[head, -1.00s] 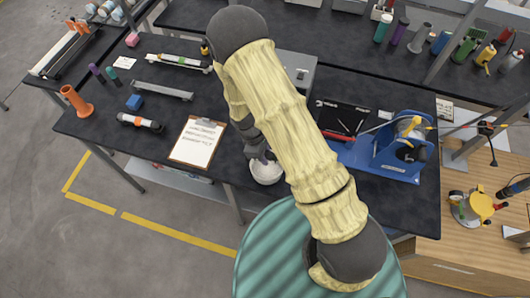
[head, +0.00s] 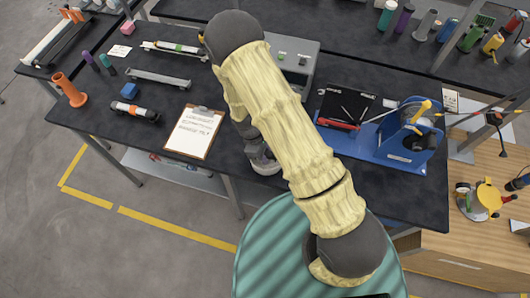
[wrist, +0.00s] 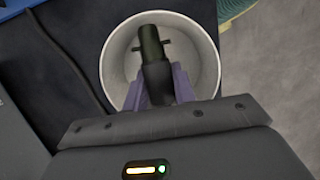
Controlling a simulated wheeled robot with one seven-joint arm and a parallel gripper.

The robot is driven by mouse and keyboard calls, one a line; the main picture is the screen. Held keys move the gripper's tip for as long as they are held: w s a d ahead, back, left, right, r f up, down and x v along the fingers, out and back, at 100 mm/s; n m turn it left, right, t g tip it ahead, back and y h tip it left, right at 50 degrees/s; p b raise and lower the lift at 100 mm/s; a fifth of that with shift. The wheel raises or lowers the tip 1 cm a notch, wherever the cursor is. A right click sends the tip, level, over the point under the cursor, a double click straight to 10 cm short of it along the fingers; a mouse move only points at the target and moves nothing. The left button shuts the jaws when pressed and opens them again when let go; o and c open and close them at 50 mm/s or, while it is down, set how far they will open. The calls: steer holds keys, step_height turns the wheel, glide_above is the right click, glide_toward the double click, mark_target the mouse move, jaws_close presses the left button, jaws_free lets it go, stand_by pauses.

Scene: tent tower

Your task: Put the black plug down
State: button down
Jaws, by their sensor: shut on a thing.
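The black plug (wrist: 152,42) is a dark cylinder with a short cross pin, seen in the wrist view. My gripper (wrist: 162,82) has purple fingers, shut on the plug's lower part. The plug shows over the opening of a round white bowl (wrist: 109,75); I cannot tell if it touches the bottom. In the head view the bowl (head: 266,171) stands at the front edge of the black table (head: 185,95), largely covered by my gripper and wrist. The plug is hidden in the head view.
A clipboard (head: 193,133) lies left of the bowl. A blue machine (head: 390,150) and a black tray with tools (head: 345,108) are to the right. A grey box (head: 292,62) stands behind my arm.

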steer(key=c, duration=1.1)
jaws_free()
steer(key=shift+o, duration=0.2)
steer(key=shift+w+d, duration=0.1)
step_height(320, 180, up, 7)
steer(key=p, duration=0.5)
steer(key=shift+r, duration=0.1)
